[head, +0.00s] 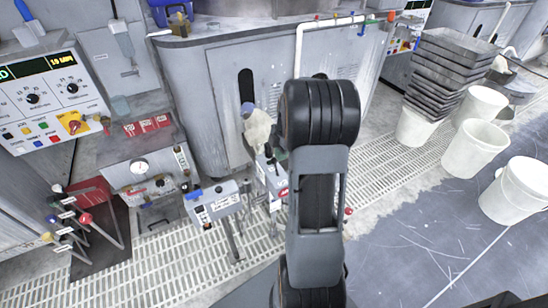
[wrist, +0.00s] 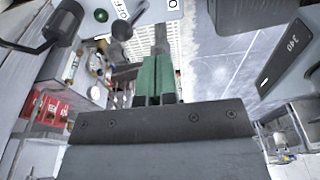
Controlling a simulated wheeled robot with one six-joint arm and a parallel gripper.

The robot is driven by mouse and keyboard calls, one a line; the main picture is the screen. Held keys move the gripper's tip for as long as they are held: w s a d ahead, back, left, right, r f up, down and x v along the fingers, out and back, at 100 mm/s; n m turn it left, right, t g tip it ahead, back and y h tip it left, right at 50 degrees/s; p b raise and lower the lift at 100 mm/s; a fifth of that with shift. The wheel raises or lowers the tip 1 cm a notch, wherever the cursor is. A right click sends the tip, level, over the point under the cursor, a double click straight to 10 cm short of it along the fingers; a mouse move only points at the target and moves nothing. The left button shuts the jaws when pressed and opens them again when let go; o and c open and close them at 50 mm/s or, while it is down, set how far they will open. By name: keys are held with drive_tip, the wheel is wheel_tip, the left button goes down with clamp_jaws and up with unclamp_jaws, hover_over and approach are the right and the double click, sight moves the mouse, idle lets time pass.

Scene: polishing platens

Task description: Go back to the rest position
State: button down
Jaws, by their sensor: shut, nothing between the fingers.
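My arm rises in the middle of the head view and hides part of the floor grating and the machine behind it. My gripper (wrist: 158,72) shows in the wrist view, with its two green fingers together and nothing between them. I cannot make out the gripper in the head view. In the wrist view a grey box marked 340 is close by at the right, and a dark cylindrical part is close by at the upper left.
A control panel (head: 42,98) with knobs is at the left. A grey box (head: 213,203) on a stand is left of my arm. White buckets (head: 480,147) and stacked grey trays (head: 452,60) stand at the right. The blue-grey floor (head: 420,250) at the lower right is clear.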

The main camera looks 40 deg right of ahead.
idle(0.4)
drive_tip(key=s+a+r+m+t+p, duration=0.1)
drive_tip(key=s+a+r+m+p, duration=0.3)
drive_tip(key=a+r+p, duration=0.3)
drive_tip(key=s+a+r+m+t+h+p, duration=0.1)
drive_tip(key=s+a+r+m+p, duration=0.3)
drive_tip(key=r, duration=0.9)
drive_tip(key=s+a+r+m+t+p, duration=0.1)
drive_tip(key=s+a+r+m+p, duration=0.3)
drive_tip(key=a+r+m+p, duration=0.4)
wheel_tip(320, 180, up, 3)
drive_tip(key=shift+s+a+f+h+p, duration=0.15)
drive_tip(key=shift+a+h+p, duration=0.25)
drive_tip(key=shift+a+p, duration=0.55)
drive_tip(key=c, duration=1.8)
unclamp_jaws()
drive_tip(key=shift+a, duration=0.1)
